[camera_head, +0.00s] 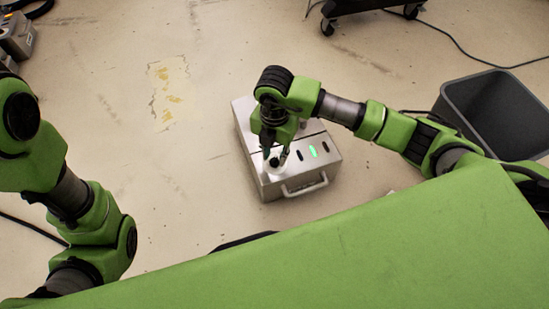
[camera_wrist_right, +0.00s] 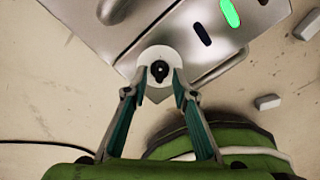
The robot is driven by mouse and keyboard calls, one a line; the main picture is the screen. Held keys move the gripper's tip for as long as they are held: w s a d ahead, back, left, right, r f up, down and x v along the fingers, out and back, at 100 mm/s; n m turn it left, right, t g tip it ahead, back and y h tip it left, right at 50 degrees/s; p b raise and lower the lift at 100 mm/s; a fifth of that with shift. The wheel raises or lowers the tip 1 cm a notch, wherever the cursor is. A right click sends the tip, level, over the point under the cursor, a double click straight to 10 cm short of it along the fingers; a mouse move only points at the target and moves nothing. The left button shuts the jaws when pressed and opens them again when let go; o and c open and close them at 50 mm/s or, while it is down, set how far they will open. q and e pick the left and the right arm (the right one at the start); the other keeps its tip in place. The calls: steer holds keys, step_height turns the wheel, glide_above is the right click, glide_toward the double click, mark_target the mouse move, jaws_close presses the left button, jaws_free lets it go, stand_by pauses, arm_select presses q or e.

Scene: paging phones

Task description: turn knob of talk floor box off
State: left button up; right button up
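The talk floor box (camera_head: 257,133) is a silver metal case on the floor, with a handle on its near side. Its knob (camera_head: 274,164), pale and round with a dark centre, sits at the near left of the box top; it also shows in the right wrist view (camera_wrist_right: 160,68). My right gripper (camera_head: 276,157) points down at the knob, its two fingers apart with one tip at each side of it. The fingertips also show at the knob in the wrist view (camera_wrist_right: 159,76). I cannot tell whether they press on it. My left gripper is out of view.
A lit green light (camera_head: 313,152) glows between dark slots on the box top. A dark grey bin (camera_head: 493,104) stands at the right. A wheeled black base (camera_head: 365,7) is at the top. Other equipment (camera_head: 16,36) is at the upper left. The floor left of the box is clear.

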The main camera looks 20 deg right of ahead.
steer(key=shift+f, duration=0.4)
jaws_close()
